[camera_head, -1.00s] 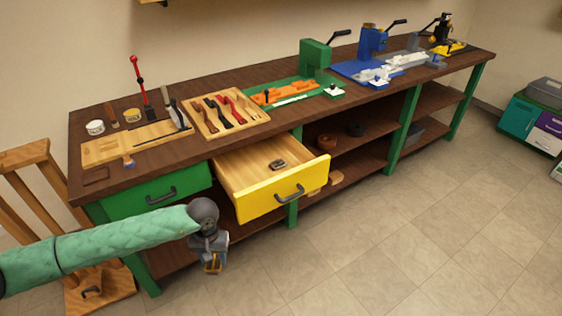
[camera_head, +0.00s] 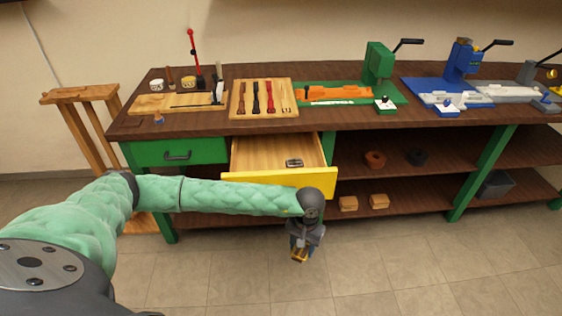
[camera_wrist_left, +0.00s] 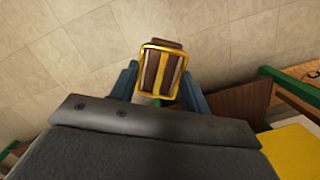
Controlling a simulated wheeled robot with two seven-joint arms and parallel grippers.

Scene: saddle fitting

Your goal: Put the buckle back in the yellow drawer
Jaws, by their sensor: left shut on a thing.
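The buckle (camera_wrist_left: 154,70), a gold-coloured frame with brown strap-like parts, is between the fingers of my left gripper (camera_head: 299,252) in the left wrist view. In the head view it is a small yellowish shape (camera_head: 299,256) at the gripper's tip. The gripper is shut on it and points down, in front of and below the right end of the yellow drawer (camera_head: 262,177). The drawer stands open under the bench top, and my arm crosses low over its front. A dark metal buckle-like piece (camera_head: 294,163) lies inside, toward the right. My right gripper is out of view.
The wooden bench (camera_head: 330,121) carries a strap tray (camera_head: 286,84) and several presses. A shut green drawer (camera_head: 150,153) is to the left of the yellow one. Shelves with small blocks (camera_head: 379,201) are to the right. The tiled floor in front is clear.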

